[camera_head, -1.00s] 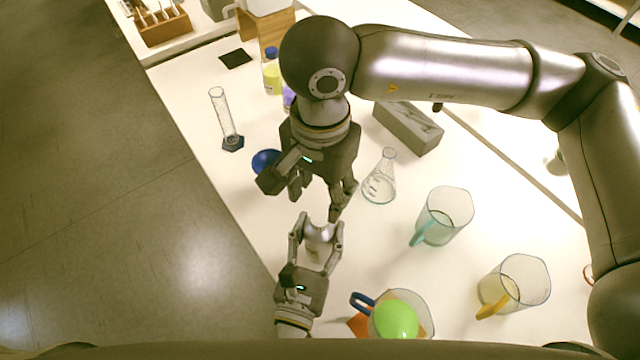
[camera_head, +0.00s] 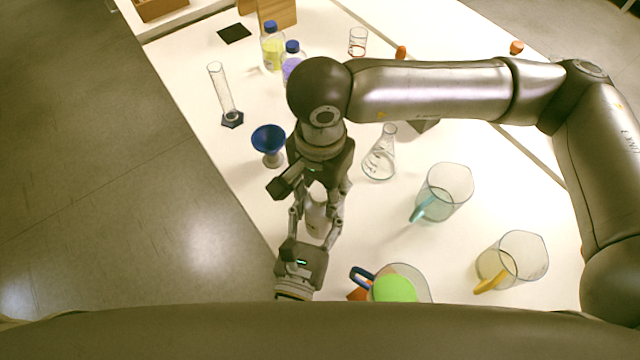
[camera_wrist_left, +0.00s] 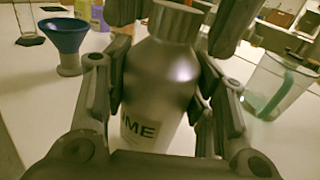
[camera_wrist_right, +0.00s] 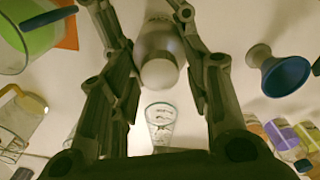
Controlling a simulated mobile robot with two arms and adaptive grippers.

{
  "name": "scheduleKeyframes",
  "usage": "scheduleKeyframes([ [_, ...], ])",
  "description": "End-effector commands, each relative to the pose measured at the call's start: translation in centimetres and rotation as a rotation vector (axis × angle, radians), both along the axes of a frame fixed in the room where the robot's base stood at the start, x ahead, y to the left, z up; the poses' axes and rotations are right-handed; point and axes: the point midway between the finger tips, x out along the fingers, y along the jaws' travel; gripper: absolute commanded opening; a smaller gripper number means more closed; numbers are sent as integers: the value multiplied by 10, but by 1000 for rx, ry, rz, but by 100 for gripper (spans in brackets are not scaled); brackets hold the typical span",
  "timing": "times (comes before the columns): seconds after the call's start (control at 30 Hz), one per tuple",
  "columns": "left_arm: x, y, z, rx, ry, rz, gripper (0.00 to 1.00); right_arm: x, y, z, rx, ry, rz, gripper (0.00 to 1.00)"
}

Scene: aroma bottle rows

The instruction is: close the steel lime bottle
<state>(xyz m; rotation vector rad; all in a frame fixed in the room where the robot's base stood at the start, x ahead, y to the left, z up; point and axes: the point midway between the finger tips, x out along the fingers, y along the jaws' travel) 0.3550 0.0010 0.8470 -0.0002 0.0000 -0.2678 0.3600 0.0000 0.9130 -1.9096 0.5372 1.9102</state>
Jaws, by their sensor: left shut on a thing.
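The steel lime bottle (camera_head: 315,222) stands upright on the white table, and its label letters show in the left wrist view (camera_wrist_left: 157,95). My left gripper (camera_head: 316,213) is shut around its body from the front. My right gripper (camera_head: 320,190) is just above, pointing down, its fingers either side of the bottle's top. In the right wrist view a round grey top (camera_wrist_right: 158,72) lies between the right fingers, with gaps on both sides, so that gripper looks open. A metallic cylinder, seemingly a cap (camera_wrist_left: 176,22), tops the bottle; I cannot tell how tightly it sits.
A blue funnel-shaped cup (camera_head: 269,141) stands close left of my right gripper. A conical flask (camera_head: 380,160), a teal-handled beaker (camera_head: 446,190) and a yellow-handled beaker (camera_head: 515,258) stand to the right. A green-filled jug (camera_head: 395,288) is near the front. A measuring cylinder (camera_head: 225,92) stands at the left.

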Motion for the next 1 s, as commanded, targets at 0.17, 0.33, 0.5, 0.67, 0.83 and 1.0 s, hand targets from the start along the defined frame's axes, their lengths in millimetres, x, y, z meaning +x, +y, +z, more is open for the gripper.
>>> scheduleKeyframes([
  [0.17, 0, 0, -1, 1, 2, -1, 0, 0, 0, 0, 0, 0, 0, 17],
  [0.33, 0, 0, -1, 1, 2, -1, 0, 0, 0, 0, -1, -1, -1, 0],
  [0.5, 0, 0, -1, 1, 2, -1, 0, 0, 0, 0, 0, 0, -113, 0],
  [0.67, 0, 0, -1, 1, 2, -1, 0, 0, 0, 0, 0, 0, -147, 0],
  [0.83, 0, 0, -1, 1, 2, -1, 0, 0, 0, 0, 0, -1, -146, 46],
  [1.0, 0, 0, -1, 1, 2, -1, 0, 0, 0, 0, 0, -1, -145, 53],
])
